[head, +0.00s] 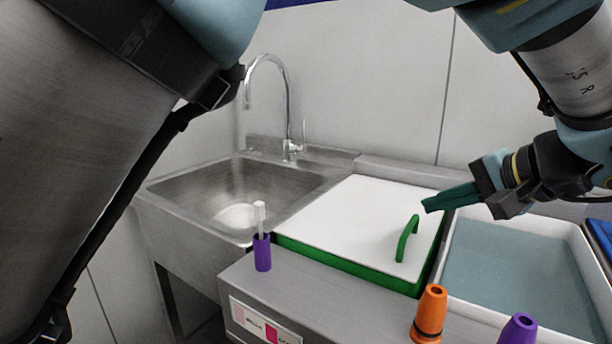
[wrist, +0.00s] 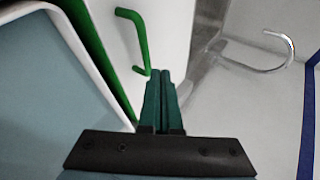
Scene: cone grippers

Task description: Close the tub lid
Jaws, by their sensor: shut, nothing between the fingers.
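The tub (head: 350,266) is green and stands on the steel counter beside the sink. Its white lid (head: 345,215) lies flat over the top, and no gap shows between lid and tub from here. The lid has a green handle (head: 407,238) near its right edge; the handle also shows in the wrist view (wrist: 138,38). My gripper (head: 425,205) has green fingers, shut and empty. It is close to the handle, above the lid's right side; I cannot tell whether it touches the lid. In the wrist view the fingertips (wrist: 159,72) appear just by one end of the handle.
A white tray (head: 449,262) with a blue-grey inside is right of the tub. A purple holder with a white stick (head: 262,252), an orange cone (head: 430,312) and a purple cone (head: 518,330) stand along the front. The sink (head: 215,195) and faucet (head: 289,120) are at left.

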